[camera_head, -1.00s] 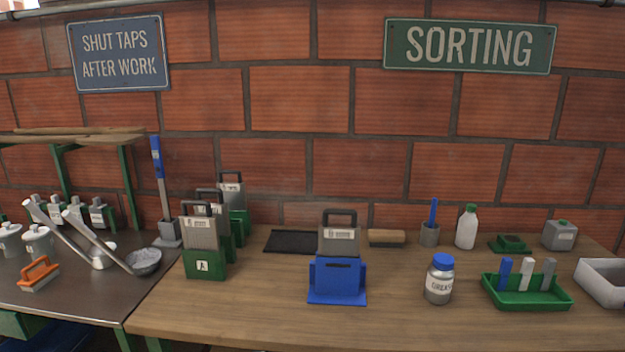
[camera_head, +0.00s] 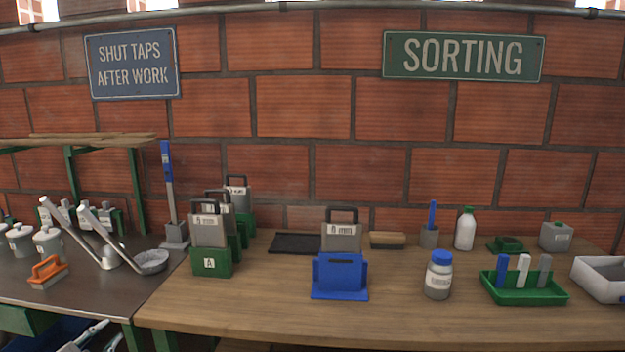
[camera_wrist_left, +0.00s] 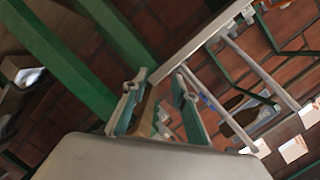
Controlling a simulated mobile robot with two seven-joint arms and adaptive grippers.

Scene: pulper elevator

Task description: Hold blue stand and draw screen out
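A blue stand (camera_head: 340,277) sits upright on the wooden table, near the middle of the head view. A grey screen (camera_head: 341,238) with a dark handle and an "8 mm" label stands upright in it; its lower part is hidden by the stand. My left gripper (camera_head: 92,342) shows at the bottom left of the head view, low beside the metal bench and far from the stand. In the left wrist view, the fingers of my left gripper (camera_wrist_left: 157,108) are apart, with nothing seen between them. My right gripper is not in view.
Green stands with screens (camera_head: 211,262) are left of the blue stand. A white jar with a blue lid (camera_head: 438,276) and a green tray (camera_head: 524,291) are to its right. A dark mat (camera_head: 296,244) lies behind. Table in front of the stand is clear.

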